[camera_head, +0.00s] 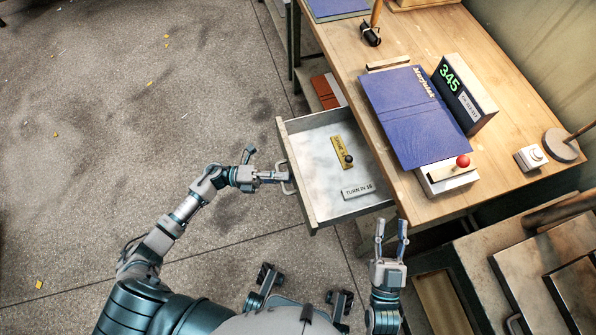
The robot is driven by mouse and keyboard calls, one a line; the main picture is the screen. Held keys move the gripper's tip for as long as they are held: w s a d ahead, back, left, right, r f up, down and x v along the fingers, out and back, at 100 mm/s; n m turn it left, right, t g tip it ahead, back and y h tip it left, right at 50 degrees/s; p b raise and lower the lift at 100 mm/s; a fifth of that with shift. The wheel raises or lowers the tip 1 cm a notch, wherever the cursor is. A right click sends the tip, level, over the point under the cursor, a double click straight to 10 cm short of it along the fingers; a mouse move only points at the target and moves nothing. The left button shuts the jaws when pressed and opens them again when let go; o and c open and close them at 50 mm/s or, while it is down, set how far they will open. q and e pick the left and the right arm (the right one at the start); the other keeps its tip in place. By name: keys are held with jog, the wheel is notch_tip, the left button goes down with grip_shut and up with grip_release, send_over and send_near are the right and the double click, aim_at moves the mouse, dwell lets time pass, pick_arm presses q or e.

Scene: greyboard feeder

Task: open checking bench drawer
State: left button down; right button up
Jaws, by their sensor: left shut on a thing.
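The checking bench (443,203) is a wooden table on the right. Its grey drawer (318,184) stands pulled out to the left of the bench front. Inside lie a yellow tag with a dark knob (341,152) and a pale label plate reading "TURN IN 10" or similar (358,191). My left gripper (277,177) is at the drawer's outer face, shut on the drawer handle (285,177). My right gripper (391,232) is below the bench's front corner, fingers apart and empty.
On the bench are a blue folder (405,110), a display reading 345 (465,95), a red-knobbed device (446,176) and a white button box (530,157).

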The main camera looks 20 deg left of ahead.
pick_arm(q)
jog(key=shift+s+a+f, duration=0.15)
jog(key=shift+s+a, duration=0.65)
jog(key=shift+a, duration=0.3)
jog(key=shift+s+a+f, duration=0.15)
jog(key=shift+s+a, duration=0.6)
jog(key=shift+a, duration=0.4)
jog(key=c, duration=1.5)
grip_release()
jog(key=shift+w+f, duration=0.1)
jog(key=shift+r, duration=0.2)
jog(key=v, duration=1.2)
jog(key=shift+w, duration=0.1)
